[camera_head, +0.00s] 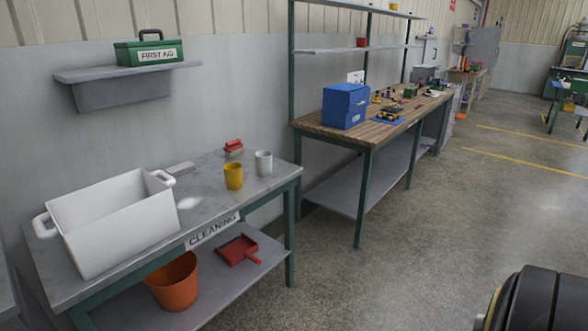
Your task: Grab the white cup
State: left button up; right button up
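The white cup (264,163) stands upright on the grey cleaning table (215,205), near its far right end. A yellow cup (233,176) stands just left of it and a little nearer, with a small gap between them. No gripper is clearly in view. A dark rounded part at the bottom right corner seems to be a piece of my own arm. Nothing hides the white cup.
A white tub (112,222) with handles fills the table's left part. A red brush (233,147) lies behind the cups. An orange bucket (173,282) and red dustpan (238,250) are on the lower shelf. A wooden workbench (375,128) stands beyond. Floor at right is clear.

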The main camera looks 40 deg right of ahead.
aim_at(263, 158)
jog(key=z, duration=0.2)
jog(key=k, duration=0.35)
jog(key=z, duration=1.8)
jog(key=i, duration=1.8)
jog(key=u, duration=0.45)
jog(key=i, duration=1.05)
jog(key=u, duration=1.2)
